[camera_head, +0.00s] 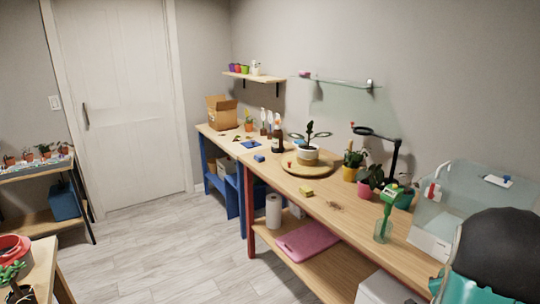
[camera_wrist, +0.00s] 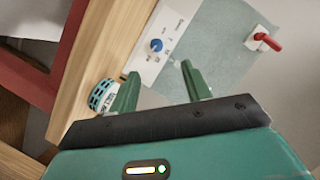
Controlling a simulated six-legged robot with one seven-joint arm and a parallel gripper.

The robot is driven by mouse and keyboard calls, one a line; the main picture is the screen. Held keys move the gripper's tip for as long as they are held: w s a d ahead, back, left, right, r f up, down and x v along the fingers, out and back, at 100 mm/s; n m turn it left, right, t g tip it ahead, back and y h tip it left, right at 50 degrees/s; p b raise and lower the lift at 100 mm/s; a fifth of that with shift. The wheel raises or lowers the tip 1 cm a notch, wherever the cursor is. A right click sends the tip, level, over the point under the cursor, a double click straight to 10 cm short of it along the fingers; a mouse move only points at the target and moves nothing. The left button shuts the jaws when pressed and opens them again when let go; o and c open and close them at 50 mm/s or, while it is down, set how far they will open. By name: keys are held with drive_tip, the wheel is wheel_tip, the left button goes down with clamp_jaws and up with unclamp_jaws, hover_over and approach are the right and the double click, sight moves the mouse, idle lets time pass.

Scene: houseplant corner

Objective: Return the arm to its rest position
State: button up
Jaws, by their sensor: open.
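My gripper (camera_wrist: 160,82) shows in the wrist view with its two green fingers apart and nothing between them. Beyond the fingers are a white panel with a blue knob (camera_wrist: 156,45) and a greyish, see-through sheet (camera_wrist: 207,45). A small teal and white round container (camera_wrist: 101,95) is beside the left finger, on or near a wooden edge. In the head view, part of my arm, dark and teal, fills the lower right corner, in front of the clear box. The fingers cannot be made out there.
A long wooden workbench (camera_head: 325,204) runs along the wall with potted plants, a round wooden board (camera_head: 307,168), a yellow sponge (camera_head: 306,191) and a black magnifier lamp (camera_head: 392,150). A clear box (camera_head: 460,195) stands at its right end. The floor (camera_head: 190,245) left of the bench is clear.

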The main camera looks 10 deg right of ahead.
drive_tip(key=w+a+r+n+y, duration=0.2)
drive_tip(key=a+r+n+y, duration=0.3)
drive_tip(key=a, duration=0.7)
drive_tip(key=w+a+r+n+y, duration=0.1)
drive_tip(key=a+r+n+y, duration=0.35)
drive_tip(key=a, duration=0.85)
drive_tip(key=s+a+r+n+g+y, duration=0.1)
drive_tip(key=s+a+r+n+g, duration=0.1)
drive_tip(key=s+a+n, duration=0.3)
drive_tip(key=s+a+r+n+g, duration=0.2)
drive_tip(key=s+a+r+n, duration=0.2)
drive_tip(key=s+a, duration=0.7)
drive_tip(key=shift+a+r+n+g+y, duration=0.2)
drive_tip(key=shift+a+n+g+y, duration=0.15)
drive_tip(key=shift+n, duration=0.1)
drive_tip(key=shift+s, duration=0.1)
